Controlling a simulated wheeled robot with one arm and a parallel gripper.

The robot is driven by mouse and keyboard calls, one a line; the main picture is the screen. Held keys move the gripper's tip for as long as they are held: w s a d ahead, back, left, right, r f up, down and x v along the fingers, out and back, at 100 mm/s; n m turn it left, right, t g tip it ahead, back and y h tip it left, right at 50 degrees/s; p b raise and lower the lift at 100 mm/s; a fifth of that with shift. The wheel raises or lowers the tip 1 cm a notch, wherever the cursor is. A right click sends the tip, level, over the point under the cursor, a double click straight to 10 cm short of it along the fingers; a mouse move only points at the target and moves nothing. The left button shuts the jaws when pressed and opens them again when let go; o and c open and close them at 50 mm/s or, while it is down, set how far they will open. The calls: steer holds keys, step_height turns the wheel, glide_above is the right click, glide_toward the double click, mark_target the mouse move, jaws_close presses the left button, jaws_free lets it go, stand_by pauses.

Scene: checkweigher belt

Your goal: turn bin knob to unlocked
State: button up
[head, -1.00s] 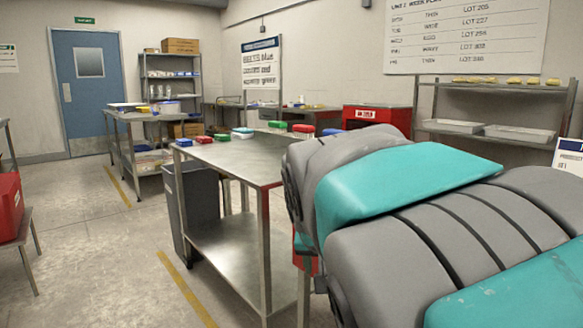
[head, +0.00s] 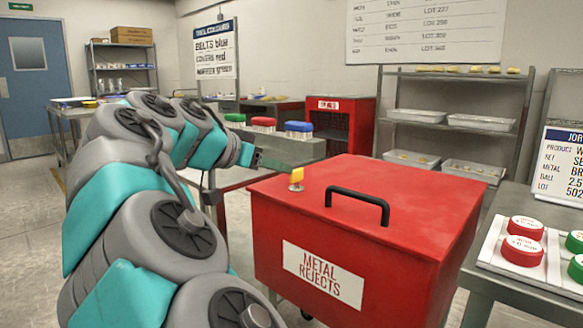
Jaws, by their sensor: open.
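The yellow knob (head: 297,176) stands on a small metal base at the back left of the lid of a red bin (head: 430,225) labelled "METAL REJECTS". Which lock position the knob is in cannot be told at this size. My arm reaches up from the lower left, and my gripper (head: 268,161) is at its end, left of and slightly above the knob in the picture. The gripper is open and apart from the knob. Its fingers are small and hard to make out against the grey behind.
A black handle (head: 357,203) rises from the bin lid. A steel table (head: 482,260) at right holds red and green buttons (head: 523,250) and a sign (head: 562,165). Behind are red, green and blue brushes (head: 298,127), a red cabinet (head: 350,130) and shelves with trays (head: 480,122).

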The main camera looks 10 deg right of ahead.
mark_target(297, 169)
steer(key=shift+m+h, duration=0.4)
steer(key=shift+w+x, duration=0.25)
steer(key=shift+x, duration=3.85)
steer(key=shift+r, duration=0.2)
jaws_close()
